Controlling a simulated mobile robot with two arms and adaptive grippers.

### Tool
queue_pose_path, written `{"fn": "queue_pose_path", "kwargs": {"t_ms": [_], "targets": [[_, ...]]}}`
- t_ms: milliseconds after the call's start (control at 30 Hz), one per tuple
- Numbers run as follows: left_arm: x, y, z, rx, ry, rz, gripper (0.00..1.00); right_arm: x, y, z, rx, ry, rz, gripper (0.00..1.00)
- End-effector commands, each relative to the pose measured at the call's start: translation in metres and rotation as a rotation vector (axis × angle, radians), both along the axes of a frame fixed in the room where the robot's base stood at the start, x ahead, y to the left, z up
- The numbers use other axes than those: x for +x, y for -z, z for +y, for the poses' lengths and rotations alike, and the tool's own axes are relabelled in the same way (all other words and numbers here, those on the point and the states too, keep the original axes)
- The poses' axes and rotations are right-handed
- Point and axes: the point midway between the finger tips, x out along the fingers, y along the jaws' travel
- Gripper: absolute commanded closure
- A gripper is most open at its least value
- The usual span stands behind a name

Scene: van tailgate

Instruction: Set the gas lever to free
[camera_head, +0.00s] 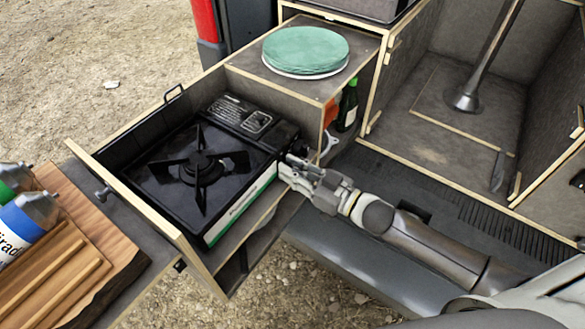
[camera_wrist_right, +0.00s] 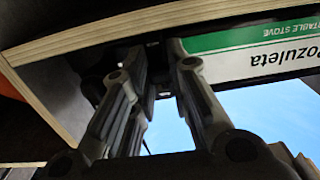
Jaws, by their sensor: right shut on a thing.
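The black portable stove (camera_head: 200,168) sits in the pulled-out drawer, with its burner facing up. Its white and green front panel (camera_wrist_right: 262,55) fills the upper right of the right wrist view. My right gripper (camera_head: 288,170) is at the stove's right front corner, by the end of that panel. In the right wrist view its fingers (camera_wrist_right: 158,75) are close together against a dark part beside the panel. The gas lever itself is hidden behind the fingers, so its position cannot be told. My left gripper is out of view.
The wooden drawer's front board (camera_head: 150,215) stands left of the stove. Two gas canisters (camera_head: 30,215) and wooden boards (camera_head: 85,225) lie at the left. Green plates (camera_head: 305,50) are stacked on the cabinet behind, and a green bottle (camera_head: 347,105) stands in a compartment below.

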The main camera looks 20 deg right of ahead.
Motion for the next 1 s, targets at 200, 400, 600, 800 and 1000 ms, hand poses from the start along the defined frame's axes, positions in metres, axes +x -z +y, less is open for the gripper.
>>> {"fn": "queue_pose_path", "kwargs": {"t_ms": [200, 400, 600, 800, 1000], "targets": [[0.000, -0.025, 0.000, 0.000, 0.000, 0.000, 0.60, 0.001, -0.028, 0.000, 0.004, 0.000, -0.005, 1.00], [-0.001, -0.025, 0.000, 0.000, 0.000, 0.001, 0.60, 0.001, -0.028, 0.000, 0.006, -0.001, -0.007, 1.00], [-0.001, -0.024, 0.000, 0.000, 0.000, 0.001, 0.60, 0.002, -0.029, 0.000, 0.007, 0.000, -0.009, 0.77], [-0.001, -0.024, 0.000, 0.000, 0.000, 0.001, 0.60, 0.001, -0.028, 0.000, 0.005, 0.000, -0.006, 0.61], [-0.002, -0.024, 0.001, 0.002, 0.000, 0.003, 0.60, 0.001, -0.027, 0.000, 0.004, 0.000, -0.005, 0.61]]}}
